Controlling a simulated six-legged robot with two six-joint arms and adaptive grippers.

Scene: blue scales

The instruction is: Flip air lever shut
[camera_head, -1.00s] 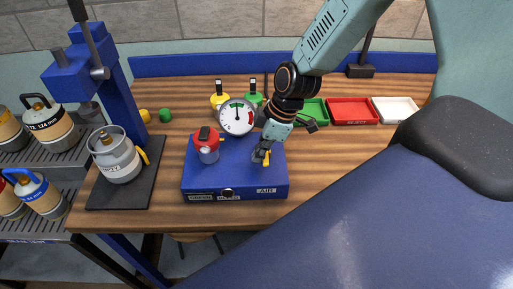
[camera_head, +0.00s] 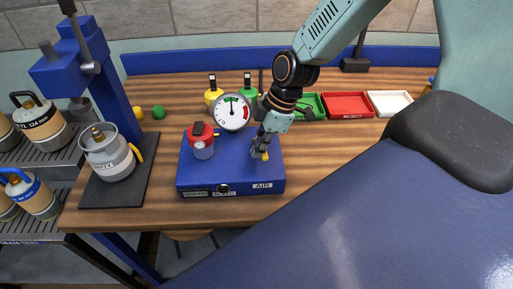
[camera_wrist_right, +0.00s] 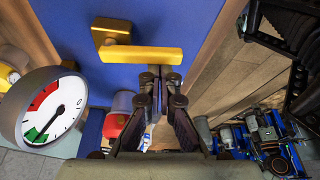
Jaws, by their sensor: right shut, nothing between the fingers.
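The air lever is a yellow handle (camera_head: 265,156) on top of the blue box (camera_head: 230,190), above its "AIR" label. In the right wrist view the lever (camera_wrist_right: 142,54) lies across the picture, with its square yellow base at its left end. My right gripper (camera_head: 258,148) is shut and empty, down beside the lever, partly hiding it in the head view. In the wrist view its closed fingertips (camera_wrist_right: 161,74) sit just below the lever's free right end; whether they touch is unclear. My left gripper is not in view.
Green (camera_head: 310,106), red (camera_head: 349,104) and white (camera_head: 390,103) trays lie to the right. A blue press (camera_head: 98,95) and a grey canister (camera_head: 108,153) stand left.

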